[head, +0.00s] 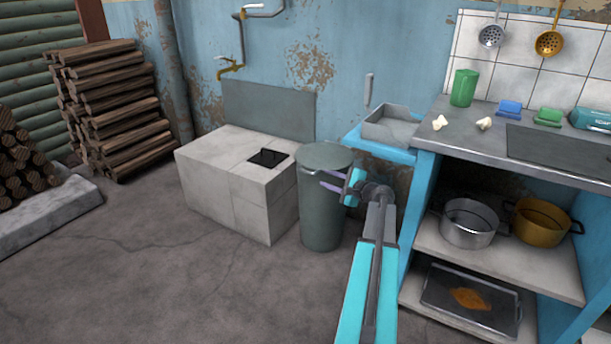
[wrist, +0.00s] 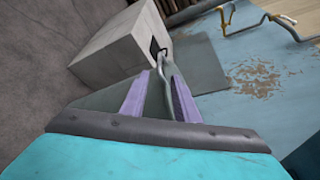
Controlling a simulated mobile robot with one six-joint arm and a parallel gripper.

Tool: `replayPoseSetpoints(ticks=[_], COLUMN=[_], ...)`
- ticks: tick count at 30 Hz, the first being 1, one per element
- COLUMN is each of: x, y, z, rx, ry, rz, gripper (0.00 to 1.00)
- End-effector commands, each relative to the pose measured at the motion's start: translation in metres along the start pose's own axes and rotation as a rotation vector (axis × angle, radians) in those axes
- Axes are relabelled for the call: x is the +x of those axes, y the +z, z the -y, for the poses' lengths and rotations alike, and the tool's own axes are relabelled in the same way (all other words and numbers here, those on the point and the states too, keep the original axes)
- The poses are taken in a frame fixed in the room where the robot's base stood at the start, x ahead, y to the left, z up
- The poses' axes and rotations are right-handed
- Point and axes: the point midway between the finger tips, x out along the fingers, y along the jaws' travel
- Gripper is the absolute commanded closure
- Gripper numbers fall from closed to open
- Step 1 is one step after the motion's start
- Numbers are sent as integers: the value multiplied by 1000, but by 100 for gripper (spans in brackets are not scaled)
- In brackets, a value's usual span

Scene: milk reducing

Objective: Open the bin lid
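The bin (head: 322,215) is a dark grey-green cylinder standing on the floor between the concrete block and the blue counter. Its round lid (head: 325,155) lies flat on top and looks closed. My gripper (head: 328,179) is in front of the bin's upper part, just below the lid's near edge. In the wrist view, its two purple fingers (wrist: 160,90) stand apart, with a thin grey bar (wrist: 166,85) between them. The bar looks like a handle on the bin. I cannot tell whether the fingers touch it.
A concrete block (head: 235,180) with a dark square opening stands left of the bin. A blue counter unit (head: 420,200) with a small sink (head: 390,128) and pots is close on the right. Stacked logs (head: 110,105) are at the far left. The floor in front is clear.

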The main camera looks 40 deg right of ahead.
Motion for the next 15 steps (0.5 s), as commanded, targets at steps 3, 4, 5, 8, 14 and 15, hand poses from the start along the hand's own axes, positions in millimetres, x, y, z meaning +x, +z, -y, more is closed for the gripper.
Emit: replayPoseSetpoints(ticks=[3, 4, 5, 8, 14, 15], x=[0, 0, 0, 2, 15, 19], y=[0, 0, 0, 0, 0, 0], z=[0, 0, -1, -1, -2, -2], rx=[-1, -1, -1, -1, -2, -2], ry=[1, 2, 2, 2, 3, 4], rz=[0, 0, 0, 0, 1, 2], gripper=[72, 72, 72, 72, 72, 72])
